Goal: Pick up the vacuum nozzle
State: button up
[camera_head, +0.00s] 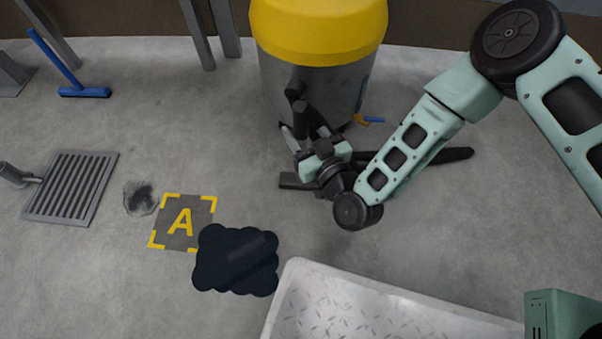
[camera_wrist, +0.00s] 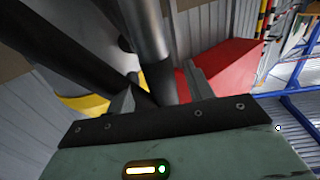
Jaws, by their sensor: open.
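A dark tube with a black end, which looks like the vacuum nozzle (camera_head: 299,112), stands against the front of the vacuum's grey drum (camera_head: 338,88) under its yellow top (camera_head: 318,25). My gripper (camera_head: 303,135) is low at the drum's front, with its fingers around the tube's lower part. In the wrist view the tube (camera_wrist: 150,35) runs down between the two fingers of my open gripper (camera_wrist: 163,95). Whether either finger touches it I cannot tell. A second thick dark tube (camera_wrist: 70,50) passes to the left. The nozzle's lowest part is hidden.
A long black piece (camera_head: 452,155) lies on the floor behind my arm. A pale tray (camera_head: 290,290) is at the front, beside a dark mat (camera_head: 213,270) and a yellow-marked A square (camera_head: 180,240). A floor grate (camera_head: 72,187) and blue broom (camera_head: 85,92) are left.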

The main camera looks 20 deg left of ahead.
jog(key=shift+w+a, duration=0.4)
jog(key=shift+a, duration=0.05)
grip_shut()
jog(key=shift+r, duration=0.1)
jog(key=shift+r, duration=0.1)
